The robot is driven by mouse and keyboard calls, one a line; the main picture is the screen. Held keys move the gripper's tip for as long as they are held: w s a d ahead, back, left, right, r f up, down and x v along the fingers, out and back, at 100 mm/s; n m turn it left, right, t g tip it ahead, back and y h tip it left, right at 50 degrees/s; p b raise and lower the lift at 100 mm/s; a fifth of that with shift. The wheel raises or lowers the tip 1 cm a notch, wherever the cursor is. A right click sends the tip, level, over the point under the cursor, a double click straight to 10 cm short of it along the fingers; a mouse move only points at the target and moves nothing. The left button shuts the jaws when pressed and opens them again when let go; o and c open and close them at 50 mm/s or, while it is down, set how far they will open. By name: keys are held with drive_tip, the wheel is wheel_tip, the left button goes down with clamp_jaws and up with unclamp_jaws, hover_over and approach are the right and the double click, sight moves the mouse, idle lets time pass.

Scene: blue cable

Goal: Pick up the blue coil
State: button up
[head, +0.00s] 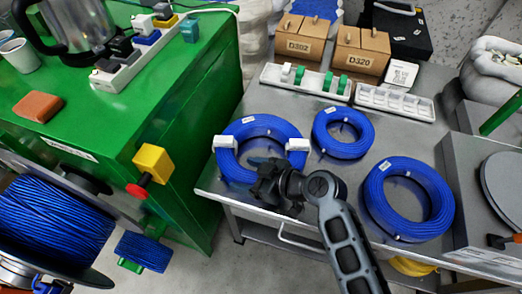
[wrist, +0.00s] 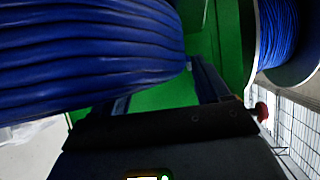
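In the wrist view a blue coil (wrist: 90,55) fills the upper left, close to the camera, and hides part of the fingers.
White trays (head: 305,82) and cardboard boxes (head: 300,45) stand behind the coils. A green bench (head: 190,100) with a yellow-and-red switch (head: 152,160) is on the left. A blue cable reel (head: 45,220) is at lower left. A grey machine (head: 480,190) borders the right.

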drive_tip(key=shift+s+f, duration=0.15)
clamp_jaws()
idle(0.4)
